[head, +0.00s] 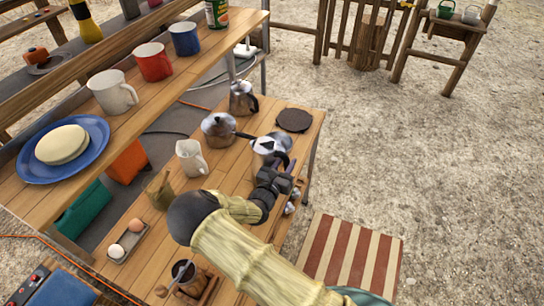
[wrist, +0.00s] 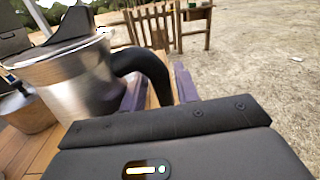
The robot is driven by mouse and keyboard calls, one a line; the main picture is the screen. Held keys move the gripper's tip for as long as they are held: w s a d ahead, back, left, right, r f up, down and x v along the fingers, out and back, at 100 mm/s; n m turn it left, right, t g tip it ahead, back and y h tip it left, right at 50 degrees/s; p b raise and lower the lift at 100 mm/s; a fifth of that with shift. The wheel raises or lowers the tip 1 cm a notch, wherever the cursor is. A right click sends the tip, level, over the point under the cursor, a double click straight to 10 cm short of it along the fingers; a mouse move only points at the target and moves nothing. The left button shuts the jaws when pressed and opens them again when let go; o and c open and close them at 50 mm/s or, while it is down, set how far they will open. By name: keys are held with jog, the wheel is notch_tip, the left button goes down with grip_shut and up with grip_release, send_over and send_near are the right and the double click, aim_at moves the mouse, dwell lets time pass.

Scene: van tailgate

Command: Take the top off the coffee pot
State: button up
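A metal coffee pot (head: 266,145) with a black piece on top stands on the lower wooden table. In the wrist view the pot (wrist: 75,80) fills the left side, with a black piece (wrist: 68,27) above its rim and a curved black handle (wrist: 150,68) on its right. My gripper (head: 284,178) is beside the pot on its handle side. In the wrist view the fingers of my gripper (wrist: 160,88) are apart, with the handle reaching down between them. A gap shows beside the handle, and contact is not clear. The lower handle is hidden.
Another metal pot (head: 243,100), a lidded pan (head: 217,128), a dark round disc (head: 294,120) and a pale jug (head: 190,157) stand close by. The raised shelf (head: 215,62) carries mugs and a blue plate (head: 92,128). A striped seat (head: 352,252) is at lower right.

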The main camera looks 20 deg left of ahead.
jog(key=shift+w, duration=0.45)
grip_shut()
jog(key=shift+r, duration=0.1)
notch_tip(320, 180, up, 10)
jog(key=shift+b, duration=0.8)
dwell(0.4)
